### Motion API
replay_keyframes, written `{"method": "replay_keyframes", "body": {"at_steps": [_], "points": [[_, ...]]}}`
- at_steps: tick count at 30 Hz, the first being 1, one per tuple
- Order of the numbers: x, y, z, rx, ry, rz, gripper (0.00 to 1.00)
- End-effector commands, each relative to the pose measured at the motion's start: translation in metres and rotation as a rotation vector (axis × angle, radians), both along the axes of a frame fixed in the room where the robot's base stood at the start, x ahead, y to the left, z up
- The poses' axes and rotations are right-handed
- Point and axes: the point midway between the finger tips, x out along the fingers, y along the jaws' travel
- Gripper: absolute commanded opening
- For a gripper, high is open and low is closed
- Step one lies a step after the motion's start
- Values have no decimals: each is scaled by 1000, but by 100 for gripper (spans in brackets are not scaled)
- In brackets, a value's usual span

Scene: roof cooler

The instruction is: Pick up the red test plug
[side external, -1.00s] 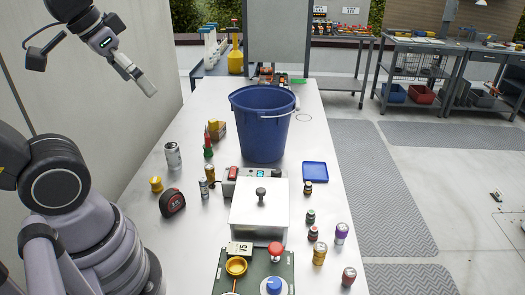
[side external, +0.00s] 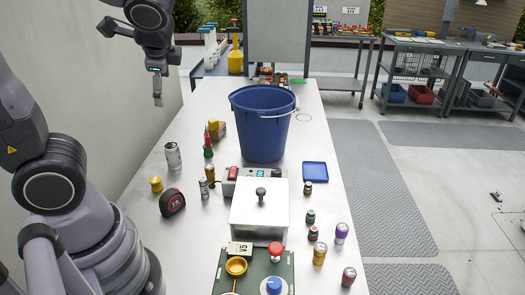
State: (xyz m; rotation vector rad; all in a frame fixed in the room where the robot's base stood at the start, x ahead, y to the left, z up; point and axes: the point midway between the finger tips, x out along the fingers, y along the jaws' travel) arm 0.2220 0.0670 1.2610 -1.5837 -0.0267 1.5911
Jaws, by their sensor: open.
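I cannot tell for certain which red thing is the red test plug. A red round-topped piece (side external: 276,250) stands on the green panel (side external: 256,268) at the front, beside a yellow ring (side external: 236,266) and a blue knob (side external: 273,286). A smaller red piece (side external: 233,173) sits at the left end of a grey device behind the white lidded box. My gripper (side external: 157,102) hangs fingers down in the air at the upper left, well away from both red pieces. It is open and holds nothing; its finger gap is too small to make out.
A tall blue bucket (side external: 262,135) stands mid-table behind the white box (side external: 258,212). A tape measure (side external: 172,202), cans and bottles stand to the left. Several small cans stand to the right, near a blue tray (side external: 314,172). The table's (side external: 185,255) front left is bare.

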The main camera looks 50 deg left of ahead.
Motion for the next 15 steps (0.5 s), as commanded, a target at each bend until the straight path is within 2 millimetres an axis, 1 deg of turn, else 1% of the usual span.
{"method": "replay_keyframes", "body": {"at_steps": [1,2,4,5,6,8,9,11,12,14,15], "points": [[22,1,-5,132,73,-110,62],[37,1,-6,214,106,-179,62],[72,-7,-11,401,171,-351,62],[89,-13,-14,480,193,-428,62],[110,-25,-19,583,218,-536,62],[142,-50,-31,730,245,-706,62],[161,-71,-41,824,254,-825,62],[185,-107,-62,956,258,-1010,62],[198,-135,-80,1036,253,-1139,62],[210,-180,-110,1144,231,-1337,62],[212,-210,-132,1206,210,-1467,62]]}}
